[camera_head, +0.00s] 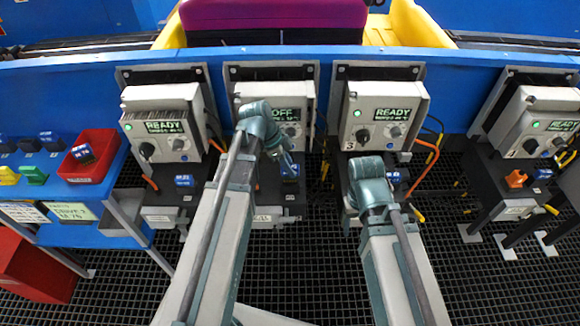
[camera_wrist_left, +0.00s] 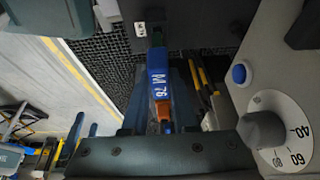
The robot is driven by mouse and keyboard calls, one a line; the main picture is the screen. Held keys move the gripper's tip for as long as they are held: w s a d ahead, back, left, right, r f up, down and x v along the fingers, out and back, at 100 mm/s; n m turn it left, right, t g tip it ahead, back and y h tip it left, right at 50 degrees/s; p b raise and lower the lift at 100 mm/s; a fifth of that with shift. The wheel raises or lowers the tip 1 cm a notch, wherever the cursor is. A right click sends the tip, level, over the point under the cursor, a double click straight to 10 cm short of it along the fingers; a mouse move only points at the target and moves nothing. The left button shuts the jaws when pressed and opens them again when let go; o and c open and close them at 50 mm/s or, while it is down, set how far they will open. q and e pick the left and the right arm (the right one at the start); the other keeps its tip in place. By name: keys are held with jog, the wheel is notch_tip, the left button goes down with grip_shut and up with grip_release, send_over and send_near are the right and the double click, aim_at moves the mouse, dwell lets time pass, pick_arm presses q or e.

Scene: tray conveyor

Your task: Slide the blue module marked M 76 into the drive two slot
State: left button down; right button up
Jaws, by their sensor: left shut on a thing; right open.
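The blue module marked M 76 (camera_wrist_left: 158,82) lies lengthwise in the left wrist view, its orange part (camera_wrist_left: 164,112) towards me. My left gripper (camera_wrist_left: 165,122) is shut on it. In the head view my left gripper (camera_head: 288,162) is in front of the second drive box (camera_head: 272,102), whose screen reads OFF, and blue of the module (camera_head: 290,171) shows below it. The module's far end is by a dark plate with a small white label (camera_wrist_left: 140,29); I cannot tell whether it is inside the slot. My right gripper (camera_head: 372,192) is open before the third box, its fingertips mostly hidden.
Drive boxes reading READY stand left (camera_head: 163,122) and right (camera_head: 384,115), with another at far right (camera_head: 540,122). A knob (camera_wrist_left: 262,130) and blue button (camera_wrist_left: 239,74) are close right of my left gripper. A red bin (camera_head: 90,155) sits on the blue table at left.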

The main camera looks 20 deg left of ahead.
aim_at(290, 182)
pick_arm(q)
jog(key=shift+f+b, duration=2.25)
jog(key=shift+f, duration=0.1)
jog(key=c, duration=0.6)
grip_release()
jog(key=shift+r, duration=0.1)
jog(key=p+v, duration=1.3)
jog(key=shift+a+r, duration=0.2)
jog(key=shift+r, duration=0.1)
jog(key=s+d+n+g+y+p, duration=0.1)
jog(key=s+d+n+y, duration=0.4)
jog(key=s+d+n, duration=0.6)
jog(key=s+d, duration=0.2)
jog(key=d, duration=0.2)
jog(key=shift+d+y, duration=0.3)
